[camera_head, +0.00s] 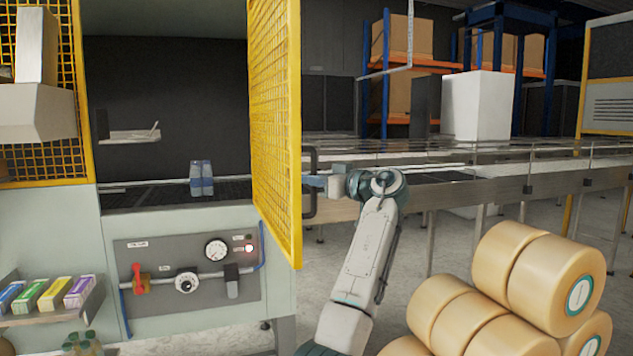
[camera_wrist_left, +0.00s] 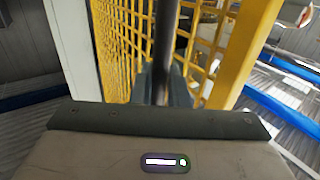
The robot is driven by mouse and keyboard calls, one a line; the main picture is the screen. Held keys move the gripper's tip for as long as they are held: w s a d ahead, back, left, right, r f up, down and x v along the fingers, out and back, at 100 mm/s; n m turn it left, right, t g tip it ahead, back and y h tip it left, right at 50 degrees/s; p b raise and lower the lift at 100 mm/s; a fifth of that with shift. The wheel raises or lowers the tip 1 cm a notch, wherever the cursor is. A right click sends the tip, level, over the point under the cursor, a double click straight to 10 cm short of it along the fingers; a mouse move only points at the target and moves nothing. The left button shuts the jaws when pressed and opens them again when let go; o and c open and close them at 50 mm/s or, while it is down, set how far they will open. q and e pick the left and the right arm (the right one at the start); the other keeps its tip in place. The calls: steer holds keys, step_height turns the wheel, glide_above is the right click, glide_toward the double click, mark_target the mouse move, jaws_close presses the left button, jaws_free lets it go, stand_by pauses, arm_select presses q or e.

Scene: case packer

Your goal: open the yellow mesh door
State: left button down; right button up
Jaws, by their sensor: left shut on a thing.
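The yellow mesh door (camera_head: 275,120) stands swung out from the machine front, its near edge toward me, with the machine opening (camera_head: 170,100) uncovered to its left. A dark bar handle (camera_head: 309,185) is on the door's right side. My left gripper (camera_head: 318,184) reaches in from the right and is shut on this handle. In the left wrist view the dark handle bar (camera_wrist_left: 168,45) runs between the fingers (camera_wrist_left: 161,88), with the yellow mesh (camera_wrist_left: 122,35) behind it. The fingertips are partly hidden. My right gripper is not in view.
Below the opening is a control panel (camera_head: 188,270) with a gauge, knobs and a red light. Large tan rolls (camera_head: 558,275) are stacked at lower right. A conveyor (camera_head: 470,190) runs behind my arm. Small coloured boxes (camera_head: 45,295) sit on a shelf at left.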

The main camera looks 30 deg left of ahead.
arm_select(q)
steer(key=shift+a, duration=0.1)
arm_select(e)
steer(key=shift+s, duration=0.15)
arm_select(q)
steer(key=c, duration=1.7)
jaws_free()
steer(key=shift+o, duration=1)
steer(key=shift+a, duration=0.15)
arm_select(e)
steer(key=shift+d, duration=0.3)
